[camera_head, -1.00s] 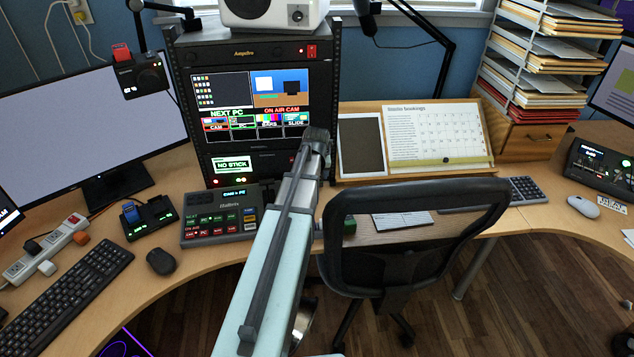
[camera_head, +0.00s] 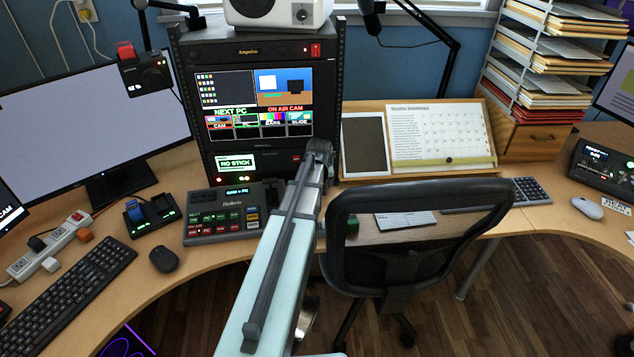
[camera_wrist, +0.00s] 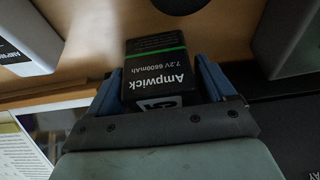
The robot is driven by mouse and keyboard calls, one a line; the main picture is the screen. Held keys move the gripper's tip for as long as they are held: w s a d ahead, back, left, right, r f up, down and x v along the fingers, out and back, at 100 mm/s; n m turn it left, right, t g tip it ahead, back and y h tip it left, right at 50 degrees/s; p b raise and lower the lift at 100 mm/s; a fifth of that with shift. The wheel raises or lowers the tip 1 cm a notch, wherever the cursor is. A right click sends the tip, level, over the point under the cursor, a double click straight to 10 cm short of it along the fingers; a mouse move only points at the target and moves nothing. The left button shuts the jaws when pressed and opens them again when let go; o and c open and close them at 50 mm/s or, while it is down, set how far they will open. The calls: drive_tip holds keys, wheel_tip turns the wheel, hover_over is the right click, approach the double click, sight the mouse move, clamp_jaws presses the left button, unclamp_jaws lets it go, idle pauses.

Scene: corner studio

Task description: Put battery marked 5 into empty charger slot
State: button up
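In the wrist view a black battery (camera_wrist: 155,70) with a green stripe and the words "Ampwick 7.2V 6600mAh" sits between the blue fingers of my gripper (camera_wrist: 158,75). The fingers lie close along both its sides and appear shut on it. A white patch with a dark figure is partly cut off by the gripper body, so I cannot read it surely. In the head view the black charger (camera_head: 152,221) stands on the left desk. A blue battery (camera_head: 133,210) is in its left slot; its right slot (camera_head: 163,203) looks empty. My arm hides my gripper there.
A control panel (camera_head: 224,214) stands right of the charger, a mouse (camera_head: 164,259) and keyboard (camera_head: 69,288) in front, and a power strip (camera_head: 50,245) to the left. The equipment rack (camera_head: 255,120) rises behind. A chair (camera_head: 415,235) stands to the right.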

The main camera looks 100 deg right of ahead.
drive_tip(key=shift+o, duration=0.8)
drive_tip(key=shift+r, duration=0.15)
drive_tip(key=v, duration=1.2)
